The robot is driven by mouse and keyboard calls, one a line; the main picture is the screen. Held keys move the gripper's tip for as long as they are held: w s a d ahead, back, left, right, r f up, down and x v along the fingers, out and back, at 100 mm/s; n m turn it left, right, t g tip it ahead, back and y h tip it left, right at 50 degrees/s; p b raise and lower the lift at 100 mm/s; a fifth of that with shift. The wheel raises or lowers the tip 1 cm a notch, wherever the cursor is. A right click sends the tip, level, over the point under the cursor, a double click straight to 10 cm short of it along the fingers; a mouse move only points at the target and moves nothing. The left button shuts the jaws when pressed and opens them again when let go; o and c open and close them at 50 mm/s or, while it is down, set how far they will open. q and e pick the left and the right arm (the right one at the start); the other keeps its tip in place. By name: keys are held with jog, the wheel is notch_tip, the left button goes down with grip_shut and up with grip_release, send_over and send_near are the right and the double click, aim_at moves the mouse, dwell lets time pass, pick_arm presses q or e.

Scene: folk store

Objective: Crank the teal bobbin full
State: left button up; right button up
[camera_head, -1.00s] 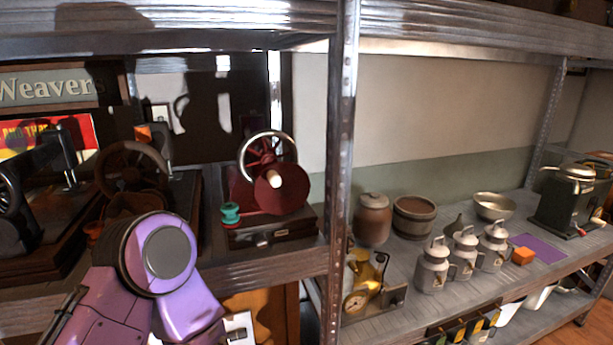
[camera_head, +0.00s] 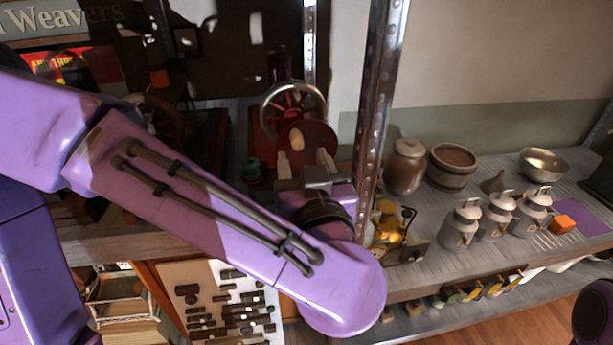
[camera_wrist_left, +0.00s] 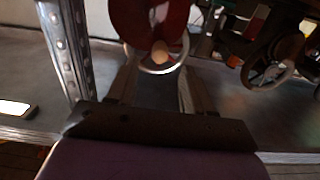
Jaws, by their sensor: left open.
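The teal bobbin (camera_head: 251,169) sits at the left of the red winder, dim in shadow. The winder has a red disc (camera_head: 318,133) with a pale wooden crank knob (camera_head: 297,139) and a silver-rimmed spoked wheel (camera_head: 290,98) behind it. My left gripper (camera_head: 304,158) is open in front of the winder, its two fingers pointing at the disc, just below the knob. In the left wrist view the knob (camera_wrist_left: 160,50) lies between and beyond the fingertips, with the red disc behind it. I cannot tell whether anything touches. My right gripper is not in view.
A metal shelf post (camera_head: 377,110) stands close right of my left gripper. Beyond it are a brown jar (camera_head: 405,167), a wooden tub (camera_head: 452,166), several milk cans (camera_head: 462,226) and a metal bowl (camera_head: 548,163). My left arm hides much of the left shelf.

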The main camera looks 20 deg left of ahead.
aim_at(299, 146)
pick_arm(q)
jog(key=b+x, duration=0.2)
jog(key=x, duration=0.4)
jog(key=shift+w+a+f, duration=0.1)
jog(key=shift+a+f, duration=0.05)
jog(key=shift+a, duration=0.05)
jog(key=shift+w+p, duration=0.2)
jog(key=shift+p, duration=0.3)
jog(key=shift+s+d, duration=0.1)
jog(key=c, duration=0.8)
